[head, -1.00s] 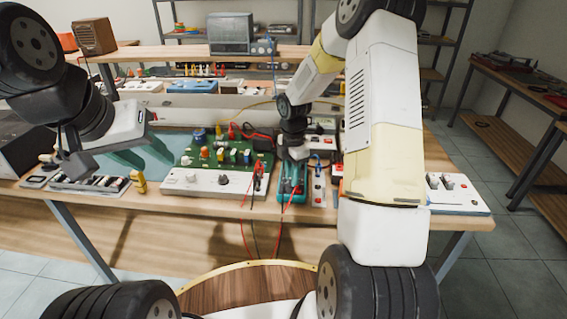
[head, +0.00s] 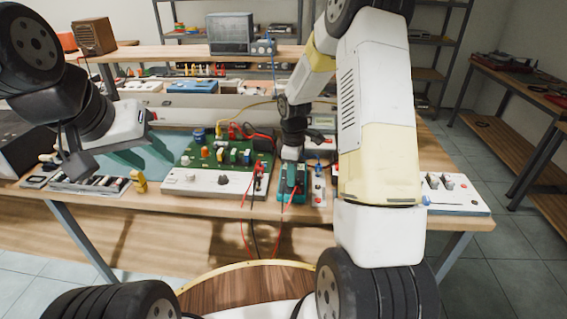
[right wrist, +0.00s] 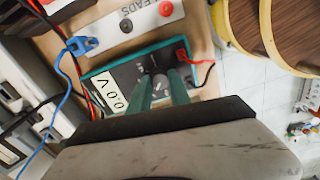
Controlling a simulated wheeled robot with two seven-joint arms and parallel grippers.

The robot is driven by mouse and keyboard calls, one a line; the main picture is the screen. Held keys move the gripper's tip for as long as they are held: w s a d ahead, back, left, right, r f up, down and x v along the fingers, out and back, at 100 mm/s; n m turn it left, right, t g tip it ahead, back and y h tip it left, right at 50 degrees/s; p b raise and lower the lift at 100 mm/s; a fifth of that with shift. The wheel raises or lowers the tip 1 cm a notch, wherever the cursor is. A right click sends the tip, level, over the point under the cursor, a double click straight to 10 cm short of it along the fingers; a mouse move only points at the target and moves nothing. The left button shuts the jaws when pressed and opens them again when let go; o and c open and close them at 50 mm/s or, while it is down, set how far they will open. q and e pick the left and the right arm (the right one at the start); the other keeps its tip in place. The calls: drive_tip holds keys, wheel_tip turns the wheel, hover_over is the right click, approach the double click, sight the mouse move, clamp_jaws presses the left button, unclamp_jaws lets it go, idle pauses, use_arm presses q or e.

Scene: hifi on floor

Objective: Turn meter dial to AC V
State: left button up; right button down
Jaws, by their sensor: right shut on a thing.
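The teal meter (head: 291,184) lies near the front edge of the bench. In the right wrist view the meter (right wrist: 97,82) shows a display (right wrist: 118,100) reading 0.0 V. Its grey dial (right wrist: 161,82) is between the teal fingertips of my right gripper (right wrist: 161,76), which is shut on it. The dial's pointer and markings are too small and covered to read. My left gripper (head: 143,156) is open and empty above the bench, left of the green circuit board.
A green circuit board (head: 226,152) on a white base stands left of the meter. A white LEADS strip (right wrist: 135,25) lies beside the meter. Red and black leads hang over the front edge. A white switch box (head: 455,192) sits at the bench's right end.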

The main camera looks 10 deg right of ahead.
drive_tip(key=m, duration=0.4)
drive_tip(key=shift+m, duration=0.3)
drive_tip(key=m, duration=0.4)
drive_tip(key=shift+m, duration=0.3)
drive_tip(key=m, duration=0.9)
drive_tip(key=c, duration=1.2)
unclamp_jaws()
